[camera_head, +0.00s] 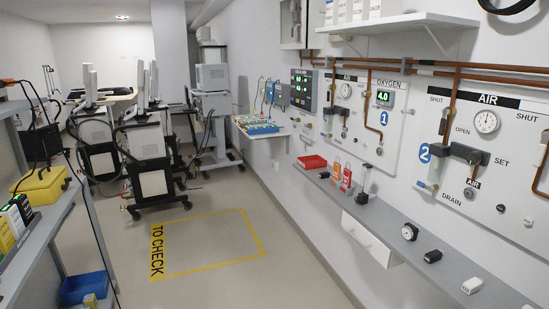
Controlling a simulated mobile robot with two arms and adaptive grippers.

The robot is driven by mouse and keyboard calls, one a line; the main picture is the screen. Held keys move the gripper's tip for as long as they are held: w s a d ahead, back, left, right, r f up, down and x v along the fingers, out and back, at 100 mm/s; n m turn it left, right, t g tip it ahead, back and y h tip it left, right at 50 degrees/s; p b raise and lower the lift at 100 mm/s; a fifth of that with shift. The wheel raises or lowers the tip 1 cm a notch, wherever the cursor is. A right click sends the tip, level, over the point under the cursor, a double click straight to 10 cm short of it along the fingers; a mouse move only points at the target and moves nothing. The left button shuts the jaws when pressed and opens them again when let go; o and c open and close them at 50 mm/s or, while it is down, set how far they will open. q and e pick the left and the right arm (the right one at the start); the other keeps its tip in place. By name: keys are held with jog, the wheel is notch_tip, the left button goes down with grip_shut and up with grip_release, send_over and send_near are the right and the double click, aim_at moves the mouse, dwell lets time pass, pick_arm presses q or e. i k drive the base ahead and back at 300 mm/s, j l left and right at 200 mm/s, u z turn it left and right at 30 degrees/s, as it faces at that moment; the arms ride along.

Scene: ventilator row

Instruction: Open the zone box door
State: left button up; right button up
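A grey-framed wall box (293,22), which looks like the zone box, hangs high on the right wall at the top edge of the head view. Its upper part is cut off by the frame. Small dark fittings show within its frame; I cannot tell whether its door is open or shut. Neither of my grippers is in view, and no arm of mine shows near the box.
A white shelf (400,21) with boxes juts out right of the box. Below run copper pipes, gauge panels and a long grey ledge (400,235) with small items. Ventilators on carts (146,150) stand at left. The yellow-marked floor area (205,245) is clear.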

aim_at(301, 45)
jog(key=i+j+u, duration=0.1)
jog(key=i+u, duration=0.4)
jog(key=i, duration=1.4)
